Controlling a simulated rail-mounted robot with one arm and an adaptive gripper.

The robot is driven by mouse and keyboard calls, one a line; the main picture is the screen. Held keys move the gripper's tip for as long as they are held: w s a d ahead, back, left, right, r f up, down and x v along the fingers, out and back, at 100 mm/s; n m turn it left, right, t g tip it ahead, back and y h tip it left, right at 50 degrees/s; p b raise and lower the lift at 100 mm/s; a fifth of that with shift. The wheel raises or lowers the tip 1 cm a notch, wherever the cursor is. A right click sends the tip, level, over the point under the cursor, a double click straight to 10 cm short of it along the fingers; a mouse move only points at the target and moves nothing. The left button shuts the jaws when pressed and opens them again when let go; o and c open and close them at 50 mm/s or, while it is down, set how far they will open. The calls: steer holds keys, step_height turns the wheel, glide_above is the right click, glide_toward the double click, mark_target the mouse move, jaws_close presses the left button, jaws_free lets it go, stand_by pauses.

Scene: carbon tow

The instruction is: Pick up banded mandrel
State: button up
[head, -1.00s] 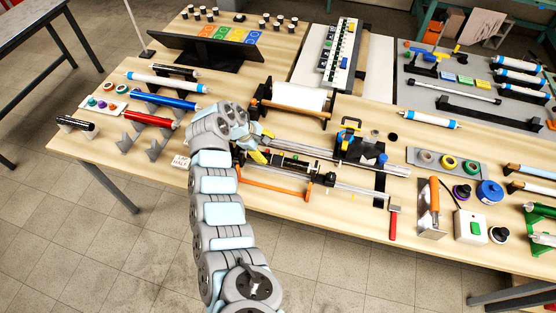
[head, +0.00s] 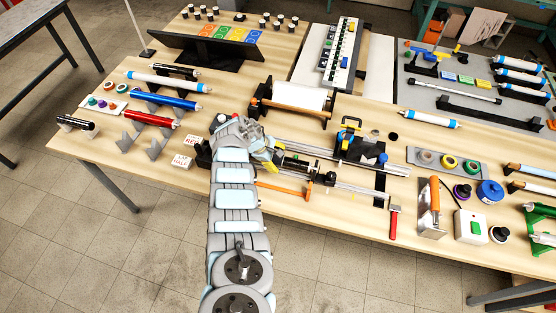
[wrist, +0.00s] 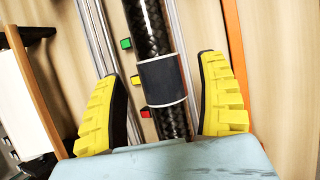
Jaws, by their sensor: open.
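The banded mandrel (wrist: 148,30) is a dark woven carbon tube with a grey band (wrist: 162,80) edged in white. In the wrist view it runs lengthwise between the two yellow-padded fingers of my gripper (wrist: 165,100). The fingers are open, one on each side of the tube, with a gap to it on both sides. In the head view the mandrel (head: 297,163) lies along the metal rails (head: 350,182), and its left part is hidden by my gripper (head: 268,154).
Green, yellow and red blocks (wrist: 135,79) sit beside the tube. An orange bar (head: 282,190) runs along the near side. A white roll (head: 298,97) on a stand is behind. A black carriage with a blue clamp (head: 352,140) stands to the right on the rails.

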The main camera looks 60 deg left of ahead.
steer(key=shift+x, duration=0.85)
jaws_close()
